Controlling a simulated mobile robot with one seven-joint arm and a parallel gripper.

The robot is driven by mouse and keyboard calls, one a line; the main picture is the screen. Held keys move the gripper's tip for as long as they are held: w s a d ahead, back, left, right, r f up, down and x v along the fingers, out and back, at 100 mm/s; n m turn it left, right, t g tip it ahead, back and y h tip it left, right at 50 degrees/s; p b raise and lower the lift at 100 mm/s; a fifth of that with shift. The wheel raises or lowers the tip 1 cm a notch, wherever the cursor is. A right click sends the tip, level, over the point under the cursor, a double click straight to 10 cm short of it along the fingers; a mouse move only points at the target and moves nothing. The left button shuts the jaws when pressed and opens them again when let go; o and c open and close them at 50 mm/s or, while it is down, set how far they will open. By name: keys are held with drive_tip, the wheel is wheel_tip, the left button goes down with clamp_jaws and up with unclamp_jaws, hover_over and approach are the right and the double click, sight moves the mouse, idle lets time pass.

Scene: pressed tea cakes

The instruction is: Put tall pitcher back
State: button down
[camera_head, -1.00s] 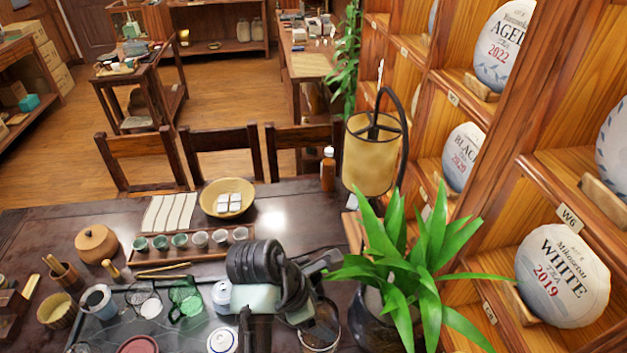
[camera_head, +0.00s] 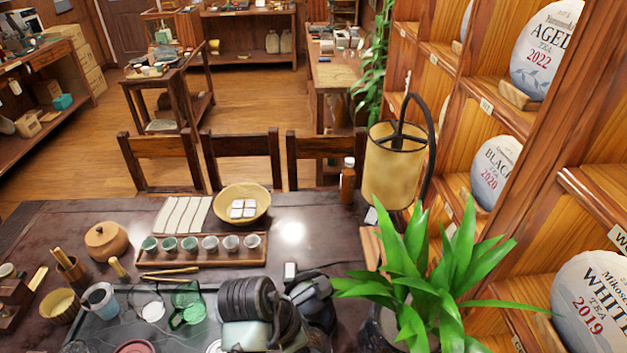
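I cannot tell for sure which vessel is the tall pitcher. A green glass vessel (camera_head: 188,308) stands on the dark tea tray (camera_head: 112,334), left of my arm. A blue-and-white cup (camera_head: 100,300) is on the tray's left part. My arm, dark and pale green, reaches in at the bottom middle. My gripper (camera_head: 312,298) is at its right end, above the table (camera_head: 345,255) and left of the potted plant. Its fingertips are hidden, so neither its opening nor anything held shows.
A wooden tray (camera_head: 180,262) holds a row of small cups. Behind it are a yellow bowl (camera_head: 242,214) and a bottle (camera_head: 347,185). The plant (camera_head: 430,260), lamp (camera_head: 392,180) and tea-cake shelves (camera_head: 480,105) crowd the right. Chairs (camera_head: 243,150) line the far side.

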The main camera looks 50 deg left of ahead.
wheel_tip(320, 180, down, 12)
drive_tip(key=shift+w+a+r+b, duration=0.1)
drive_tip(key=shift+w+b, duration=0.05)
drive_tip(key=shift+b, duration=0.15)
idle(0.3)
drive_tip(key=shift+f, duration=0.2)
unclamp_jaws()
drive_tip(key=v, duration=1.2)
drive_tip(key=shift+r, duration=0.15)
